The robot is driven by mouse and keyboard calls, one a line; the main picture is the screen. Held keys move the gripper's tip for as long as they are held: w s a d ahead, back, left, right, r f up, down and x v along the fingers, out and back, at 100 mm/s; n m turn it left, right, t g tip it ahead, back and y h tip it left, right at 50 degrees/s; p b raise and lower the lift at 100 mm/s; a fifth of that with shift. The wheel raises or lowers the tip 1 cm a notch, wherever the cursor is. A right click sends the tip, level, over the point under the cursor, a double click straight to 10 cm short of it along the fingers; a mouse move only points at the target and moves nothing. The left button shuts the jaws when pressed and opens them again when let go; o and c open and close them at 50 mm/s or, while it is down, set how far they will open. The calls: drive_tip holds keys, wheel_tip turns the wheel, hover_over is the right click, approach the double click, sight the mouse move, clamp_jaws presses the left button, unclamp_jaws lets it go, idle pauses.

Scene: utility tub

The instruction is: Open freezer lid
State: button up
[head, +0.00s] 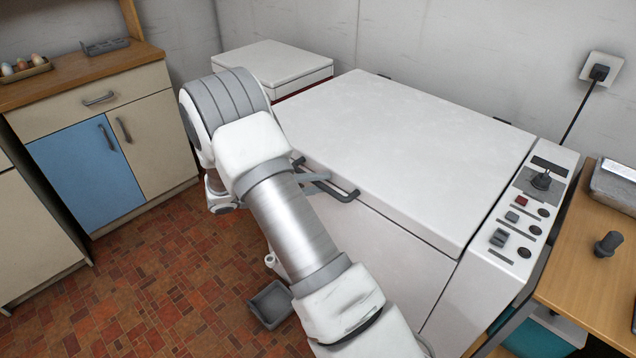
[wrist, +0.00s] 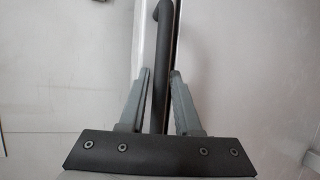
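The white chest freezer's lid (head: 410,130) is down, lying flat on the freezer body (head: 385,245) in the head view. A dark bar handle (head: 345,196) sticks out from the lid's front edge, towards its left end. My gripper (head: 316,178) is at this handle, partly hidden behind my arm. In the wrist view, the handle bar (wrist: 159,70) runs between the two grey fingers of my gripper (wrist: 160,72). Both fingertips are very close to the bar, one on each side. I cannot tell whether they press on it.
A control panel (head: 522,212) with switches and a knob borders the freezer's right side. A wooden table (head: 585,265) stands further right. A smaller white-topped box (head: 270,62) is behind left. A grey tray (head: 270,303) lies on the tiled floor. Cabinets (head: 95,160) stand at left.

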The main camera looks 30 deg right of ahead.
clamp_jaws()
idle(1.1)
